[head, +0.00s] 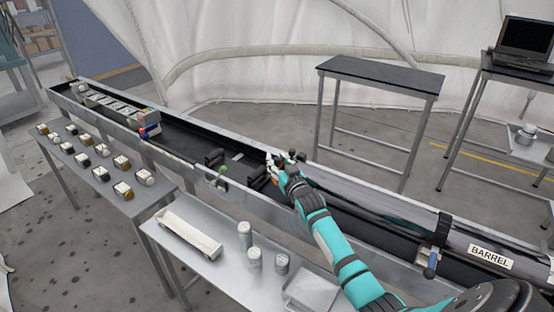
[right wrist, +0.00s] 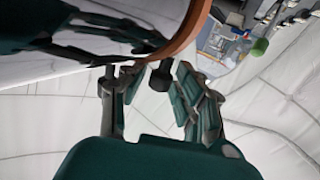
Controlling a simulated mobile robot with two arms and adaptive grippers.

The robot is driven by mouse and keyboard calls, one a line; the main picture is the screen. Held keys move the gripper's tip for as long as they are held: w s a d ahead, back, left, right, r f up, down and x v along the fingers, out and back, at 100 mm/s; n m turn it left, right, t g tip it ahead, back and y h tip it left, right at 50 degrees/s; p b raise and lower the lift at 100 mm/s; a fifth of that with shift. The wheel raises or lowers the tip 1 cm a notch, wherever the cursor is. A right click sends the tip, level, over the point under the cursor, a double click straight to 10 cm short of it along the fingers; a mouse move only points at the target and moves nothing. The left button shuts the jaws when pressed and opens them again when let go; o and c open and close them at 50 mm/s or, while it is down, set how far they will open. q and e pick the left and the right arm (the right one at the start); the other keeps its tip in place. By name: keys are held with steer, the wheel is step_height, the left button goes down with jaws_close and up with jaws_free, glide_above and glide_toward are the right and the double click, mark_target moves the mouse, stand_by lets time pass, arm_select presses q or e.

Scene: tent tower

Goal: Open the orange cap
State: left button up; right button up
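The orange cap shows in the right wrist view as a curved orange rim (right wrist: 190,31) around a dark, glossy round face at the upper left. A small black knob (right wrist: 160,76) sticks out near its lower edge. My right gripper (right wrist: 156,82) has its fingers apart, one on each side of the knob; I cannot tell whether they touch it. My left gripper is not in view.
The long metal trough (head: 130,128) runs diagonally across the head view. A side table (head: 225,275) in front holds a white tray and grey canisters. Another table (head: 130,205) holds several small jars. An empty black-topped table (head: 380,75) stands behind.

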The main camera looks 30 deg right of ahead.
steer(key=shift+w, duration=0.3)
steer(key=shift+c, duration=0.2)
jaws_close()
steer(key=shift+w+f, duration=0.15)
steer(key=shift+f, duration=0.05)
